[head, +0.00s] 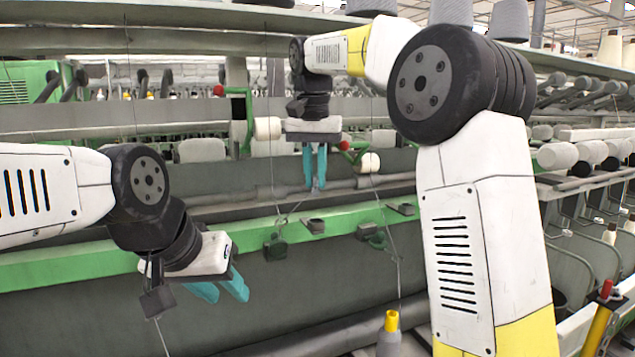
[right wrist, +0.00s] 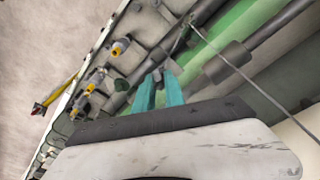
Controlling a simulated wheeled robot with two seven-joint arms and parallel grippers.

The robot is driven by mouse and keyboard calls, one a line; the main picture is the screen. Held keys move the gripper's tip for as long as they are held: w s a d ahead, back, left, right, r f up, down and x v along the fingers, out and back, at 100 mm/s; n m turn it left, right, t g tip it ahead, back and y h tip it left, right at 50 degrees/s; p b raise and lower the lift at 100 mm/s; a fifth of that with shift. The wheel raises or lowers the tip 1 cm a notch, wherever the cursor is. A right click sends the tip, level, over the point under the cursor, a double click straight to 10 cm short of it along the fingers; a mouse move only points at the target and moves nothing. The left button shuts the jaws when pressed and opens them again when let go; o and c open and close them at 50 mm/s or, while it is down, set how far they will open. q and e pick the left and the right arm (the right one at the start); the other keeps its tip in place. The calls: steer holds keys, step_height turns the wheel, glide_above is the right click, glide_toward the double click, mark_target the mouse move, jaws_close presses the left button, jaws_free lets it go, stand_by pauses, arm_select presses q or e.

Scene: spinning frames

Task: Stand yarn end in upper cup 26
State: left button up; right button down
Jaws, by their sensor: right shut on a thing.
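My right gripper (head: 315,186) points straight down above the green rail, its teal fingers close together. In the right wrist view the fingertips (right wrist: 160,80) meet around a small grey piece, which I take to be the yarn end; the yarn itself is too thin to follow there. A thin strand (head: 290,214) shows just below the fingers in the head view. Small dark cups sit on the rail: one (head: 313,226) below the gripper and another (head: 402,208) to its right. No number is readable, so I cannot tell which is cup 26. My left gripper (head: 230,292) is open and empty at lower left.
The green rail (head: 90,262) runs across the machine. A thin yarn (head: 392,255) runs down toward a yellow-topped grey bobbin (head: 391,322).

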steer(key=shift+f, duration=3.45)
steer(key=c, duration=1.3)
jaws_free()
steer(key=r, duration=0.5)
steer(key=s+r, duration=0.1)
steer(key=r, duration=0.1)
steer(key=shift+r, duration=0.3)
